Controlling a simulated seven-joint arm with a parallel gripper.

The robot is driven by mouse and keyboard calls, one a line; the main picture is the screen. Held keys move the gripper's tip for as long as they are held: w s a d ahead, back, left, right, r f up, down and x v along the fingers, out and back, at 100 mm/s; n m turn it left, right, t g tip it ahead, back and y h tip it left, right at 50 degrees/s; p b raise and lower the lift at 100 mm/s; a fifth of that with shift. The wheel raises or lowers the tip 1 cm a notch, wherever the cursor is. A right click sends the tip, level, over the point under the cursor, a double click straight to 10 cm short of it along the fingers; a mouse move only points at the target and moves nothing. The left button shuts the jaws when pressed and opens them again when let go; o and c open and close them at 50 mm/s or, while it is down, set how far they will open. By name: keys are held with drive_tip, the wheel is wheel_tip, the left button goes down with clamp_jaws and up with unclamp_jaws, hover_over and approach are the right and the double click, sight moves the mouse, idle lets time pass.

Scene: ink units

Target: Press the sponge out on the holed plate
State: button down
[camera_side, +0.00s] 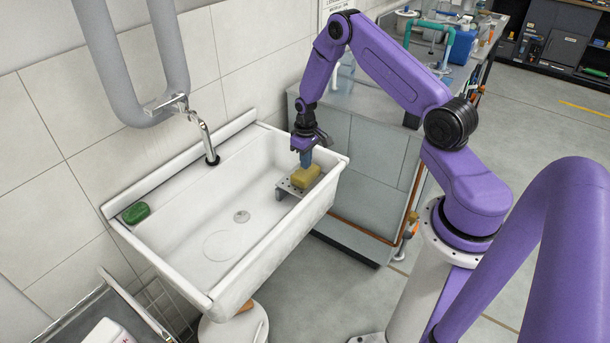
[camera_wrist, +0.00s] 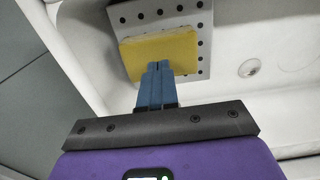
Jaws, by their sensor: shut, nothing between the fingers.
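A yellow sponge (camera_side: 305,176) lies on the grey holed plate (camera_side: 284,186), which stands in the right end of the white sink. In the wrist view the sponge (camera_wrist: 160,55) covers part of the holed plate (camera_wrist: 160,14), with rows of holes showing beside it. My gripper (camera_side: 306,165) points down at the sponge from above. In the wrist view its blue fingers (camera_wrist: 158,68) are together, with nothing between them, and their tips overlap the sponge's near edge. I cannot tell whether the tips touch it.
The white sink (camera_side: 190,225) has a drain (camera_side: 241,216) in its floor and a tap (camera_side: 207,140) at the back wall. A green object (camera_side: 136,213) lies at its left corner. The sink floor left of the plate is clear. A grey cabinet (camera_side: 365,170) stands right of the sink.

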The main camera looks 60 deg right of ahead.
sight(306, 171)
drive_tip(key=shift+f, duration=1.4)
drive_tip(key=shift+r, duration=0.1)
idle(0.9)
wheel_tip(306, 171, up, 10)
idle(1.0)
